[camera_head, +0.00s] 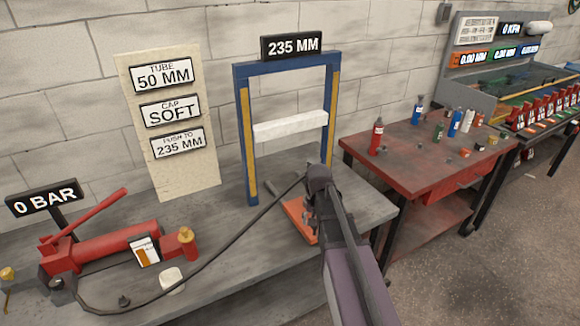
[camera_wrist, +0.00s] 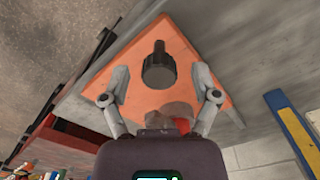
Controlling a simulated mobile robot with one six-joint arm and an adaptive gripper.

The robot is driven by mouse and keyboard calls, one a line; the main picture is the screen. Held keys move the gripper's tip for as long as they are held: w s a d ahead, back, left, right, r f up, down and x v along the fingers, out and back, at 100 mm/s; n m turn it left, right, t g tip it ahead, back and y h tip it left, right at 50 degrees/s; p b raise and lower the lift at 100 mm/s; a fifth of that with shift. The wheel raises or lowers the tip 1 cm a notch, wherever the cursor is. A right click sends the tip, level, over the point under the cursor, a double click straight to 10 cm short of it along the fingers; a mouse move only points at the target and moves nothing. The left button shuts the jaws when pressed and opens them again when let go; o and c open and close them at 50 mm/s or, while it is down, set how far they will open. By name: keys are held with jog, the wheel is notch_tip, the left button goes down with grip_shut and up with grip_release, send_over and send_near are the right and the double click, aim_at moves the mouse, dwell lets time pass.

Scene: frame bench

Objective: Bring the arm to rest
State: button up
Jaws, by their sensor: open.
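My gripper (camera_wrist: 161,72) is open in the wrist view, its two grey fingers spread apart. A short dark cylinder with a narrower stem (camera_wrist: 159,70) shows between the fingers, with a gap on each side; I cannot tell how far off it is. Behind it is an orange plate (camera_wrist: 185,55), which also shows in the head view (camera_head: 294,212) at the foot of the blue frame. In the head view my arm reaches up from the bottom right to this plate, and my wrist hides the fingers and the cylinder.
The blue press frame (camera_head: 243,150) with a white crossbar (camera_head: 290,126) stands close behind my wrist. A black hose (camera_head: 235,243) runs from the red pump (camera_head: 110,245) toward my wrist. A red table (camera_head: 405,155) with bottles stands right. The bench's front middle is clear.

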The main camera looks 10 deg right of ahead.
jog(key=s+a+r+n+p, duration=0.4)
jog(key=s+r+p, duration=0.3)
jog(key=s, duration=0.6)
jog(key=shift+a+r, duration=0.2)
jog(key=shift+r, duration=0.1)
jog(key=shift+d, duration=0.1)
